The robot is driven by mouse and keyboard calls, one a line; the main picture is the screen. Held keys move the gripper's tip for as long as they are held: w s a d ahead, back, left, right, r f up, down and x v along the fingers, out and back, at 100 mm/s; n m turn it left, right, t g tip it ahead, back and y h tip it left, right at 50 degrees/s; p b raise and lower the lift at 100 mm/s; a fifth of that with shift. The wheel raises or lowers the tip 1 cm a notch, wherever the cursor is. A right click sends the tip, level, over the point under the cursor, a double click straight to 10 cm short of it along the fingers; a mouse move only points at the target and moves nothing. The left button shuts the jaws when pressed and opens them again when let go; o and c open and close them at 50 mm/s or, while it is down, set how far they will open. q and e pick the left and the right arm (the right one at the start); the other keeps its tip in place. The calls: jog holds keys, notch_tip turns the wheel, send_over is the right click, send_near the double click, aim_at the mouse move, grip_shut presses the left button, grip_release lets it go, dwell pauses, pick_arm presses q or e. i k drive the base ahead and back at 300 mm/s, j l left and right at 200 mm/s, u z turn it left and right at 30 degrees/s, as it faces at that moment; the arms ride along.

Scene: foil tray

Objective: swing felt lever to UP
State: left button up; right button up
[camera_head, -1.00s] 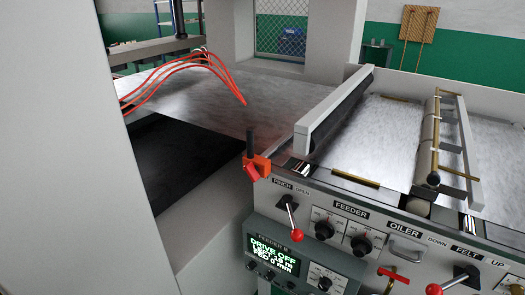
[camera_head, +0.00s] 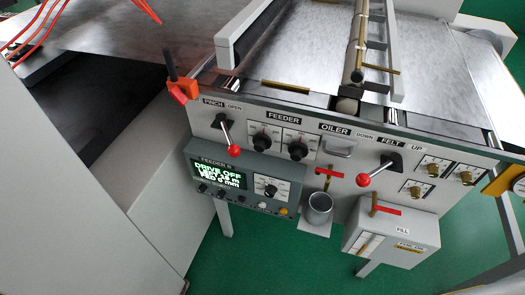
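The felt lever (camera_head: 376,170) is on the front panel of the feeder, right of the middle of the head view. The FELT label (camera_head: 390,142) is above the slot, and the UP label (camera_head: 417,148) is to the right. Nothing touches the lever. Neither of my grippers shows in the head view.
A similar pinch lever (camera_head: 227,137) with a red knob is at the left of the panel. Red-handled valves, a grey cup (camera_head: 319,208) and an oil box (camera_head: 390,232) are below. Green floor is open in front.

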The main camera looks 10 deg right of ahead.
aim_at(363, 179)
jog(key=z, duration=1.1)
